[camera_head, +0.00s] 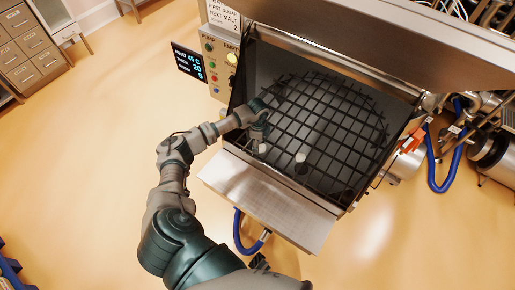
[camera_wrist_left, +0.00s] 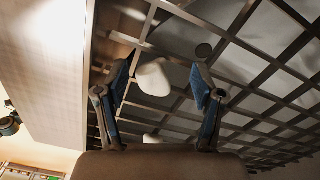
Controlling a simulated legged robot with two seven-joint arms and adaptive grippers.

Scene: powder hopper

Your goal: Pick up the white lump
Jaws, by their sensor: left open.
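Two pale lumps show in the head view inside the hopper: a white lump (camera_head: 300,157) on the dark bar grate (camera_head: 325,125), and a smaller-looking one (camera_head: 262,148) just below my left gripper (camera_head: 260,128). In the left wrist view a white lump (camera_wrist_left: 152,77) lies between the two open fingers of my left gripper (camera_wrist_left: 160,82), with no clear contact. Another pale lump (camera_wrist_left: 152,139) is partly hidden by the gripper body. I cannot tell for sure which lump matches which across the views. My right gripper is out of view.
The steel hopper walls (camera_head: 385,85) surround the grate, with a steel front shelf (camera_head: 268,205) below. A control panel (camera_head: 222,60) stands at its left. Blue hoses (camera_head: 440,175) and pipework are at the right.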

